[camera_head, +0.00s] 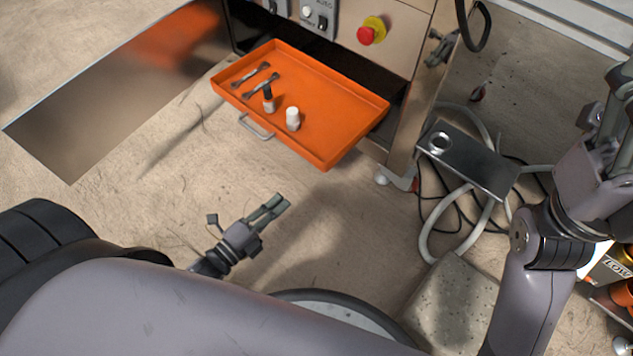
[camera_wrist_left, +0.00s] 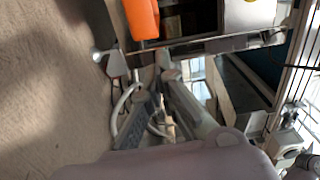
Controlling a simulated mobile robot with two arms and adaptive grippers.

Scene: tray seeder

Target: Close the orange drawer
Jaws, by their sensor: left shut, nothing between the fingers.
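The orange drawer (camera_head: 335,112) stands pulled out of the cabinet, at the upper middle of the head view. Its grey handle (camera_head: 257,127) is on the front face, toward me. Two metal tools, a dark-topped bottle (camera_head: 268,99) and a white bottle (camera_head: 292,119) are in it. My left gripper (camera_head: 281,203) is shut and empty, in front of the drawer and apart from it. Part of the orange drawer also shows at the top of the left wrist view (camera_wrist_left: 142,18). My right gripper (camera_head: 612,100) is partly cut off at the right edge; its fingertips are not clear.
The cabinet (camera_head: 392,40) has a red emergency button (camera_head: 366,35). A metal pedal box (camera_head: 468,158) with hoses and cables lies right of the drawer. A concrete block (camera_head: 452,300) stands nearer me.

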